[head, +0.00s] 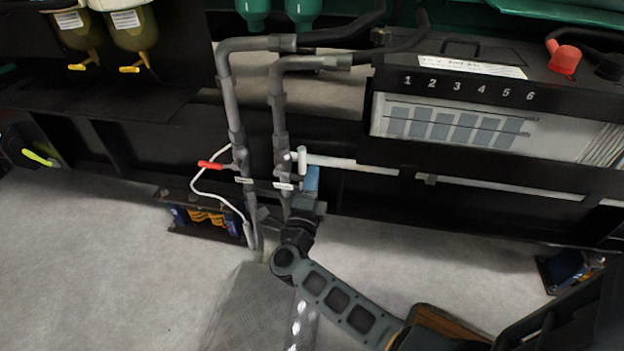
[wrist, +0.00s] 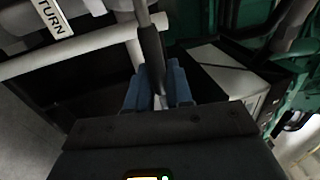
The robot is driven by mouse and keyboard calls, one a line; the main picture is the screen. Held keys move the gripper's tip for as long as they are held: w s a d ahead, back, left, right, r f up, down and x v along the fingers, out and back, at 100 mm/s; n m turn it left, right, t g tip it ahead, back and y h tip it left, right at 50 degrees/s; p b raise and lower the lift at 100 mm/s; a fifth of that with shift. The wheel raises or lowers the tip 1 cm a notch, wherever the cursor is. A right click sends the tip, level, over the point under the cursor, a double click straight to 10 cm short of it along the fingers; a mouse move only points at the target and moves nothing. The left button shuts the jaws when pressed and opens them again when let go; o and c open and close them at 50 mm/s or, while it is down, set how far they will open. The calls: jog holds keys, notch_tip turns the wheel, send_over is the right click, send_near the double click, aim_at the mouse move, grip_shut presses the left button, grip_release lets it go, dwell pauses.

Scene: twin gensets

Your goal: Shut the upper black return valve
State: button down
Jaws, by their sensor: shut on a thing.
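The black valve lever (wrist: 151,45) runs down from the top of the wrist view. My gripper (wrist: 158,82) is shut on it, with one blue finger on each side of the lever. A label ending in "TURN" (wrist: 52,16) is on the pipework at the upper left. In the head view, my gripper (head: 311,180) is just right of the right grey pipe (head: 279,120), beside its small white label (head: 283,186). I cannot make out the lever there.
A red-handled valve (head: 212,165) is on the left grey pipe (head: 231,110), with a white hose below it. A pale horizontal pipe (head: 350,163) runs right from near my gripper. The battery box (head: 460,70) stands at upper right. Grey floor is open at lower left.

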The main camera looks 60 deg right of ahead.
jog(key=c, duration=1.2)
grip_release()
jog(key=shift+a, duration=0.1)
jog(key=p+v, duration=0.1)
jog(key=v, duration=0.6)
jog(key=shift+s+a+f, duration=0.1)
jog(key=shift+a+f, duration=0.05)
jog(key=shift+a, duration=0.2)
